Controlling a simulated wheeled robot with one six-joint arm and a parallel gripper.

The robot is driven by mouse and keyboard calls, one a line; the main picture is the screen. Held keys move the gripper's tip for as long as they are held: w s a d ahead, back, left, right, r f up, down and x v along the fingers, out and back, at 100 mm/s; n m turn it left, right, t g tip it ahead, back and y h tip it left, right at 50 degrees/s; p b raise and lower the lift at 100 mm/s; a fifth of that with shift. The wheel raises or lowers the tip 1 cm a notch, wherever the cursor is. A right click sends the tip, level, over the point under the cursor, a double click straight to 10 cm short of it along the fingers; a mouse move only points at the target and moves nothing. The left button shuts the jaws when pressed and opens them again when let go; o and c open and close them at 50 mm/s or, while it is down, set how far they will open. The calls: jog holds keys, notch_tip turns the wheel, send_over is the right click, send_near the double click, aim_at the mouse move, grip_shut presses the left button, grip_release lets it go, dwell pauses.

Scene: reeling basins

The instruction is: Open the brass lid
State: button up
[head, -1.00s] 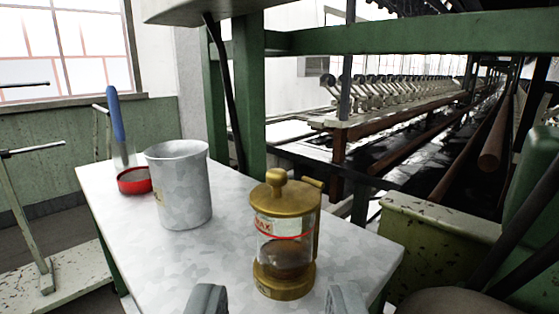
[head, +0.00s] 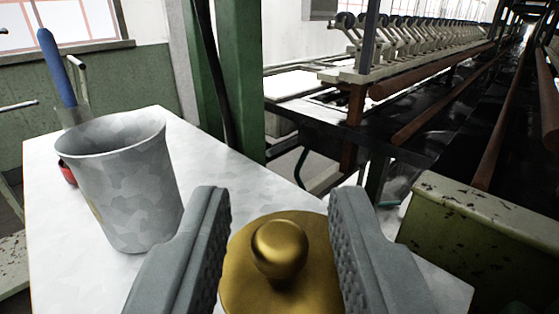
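The brass lid (head: 240,285) is a round golden disc with a ball knob (head: 279,250) on top. It shows at the bottom middle of the head view, seen from above. Earlier it sat on a glass jar with a brass base and side handle; the jar is now hidden under the lid or out of frame. My gripper (head: 280,240) is open, with one grey ridged finger on each side of the knob. Gaps show between the knob and both fingers. The lid's lower edge is cut off by the frame.
A grey metal cup (head: 120,185) stands left of my gripper on the white table (head: 225,180). Behind it are a blue-handled tool (head: 57,65) and a partly hidden red dish (head: 67,172). A green chipped box (head: 470,235) is at right, with machinery behind.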

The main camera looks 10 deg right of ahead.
jog(key=shift+w+d, duration=0.1)
jog(key=shift+w, duration=0.45)
jog(key=shift+c, duration=0.4)
grip_shut()
